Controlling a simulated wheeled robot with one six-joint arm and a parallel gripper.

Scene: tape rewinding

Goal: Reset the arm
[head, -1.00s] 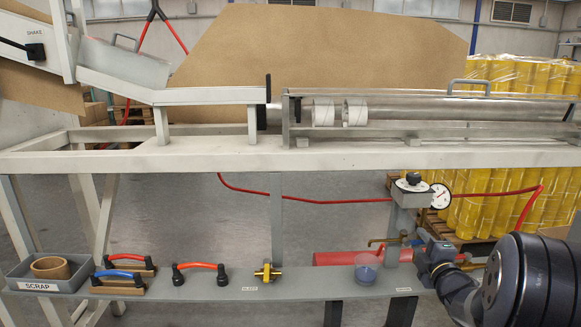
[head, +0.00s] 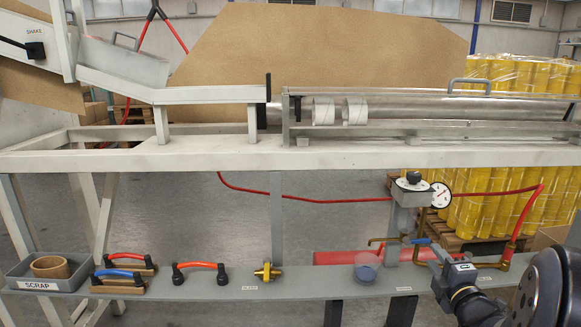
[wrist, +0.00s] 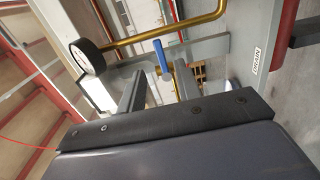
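My gripper (head: 436,259) is at the lower right of the head view, just below and right of a small blue valve handle (head: 421,241) on a brass pipe. It appears apart from the handle, with nothing visible in it. My wrist and arm run from it to the lower right corner. The blue handle also shows in the wrist view (wrist: 162,57), beyond the dark gripper body that fills the bottom.
A regulator with a gauge (head: 441,195) stands above the gripper. A red hose (head: 300,201) hangs behind. The bench beam (head: 300,157) runs above.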

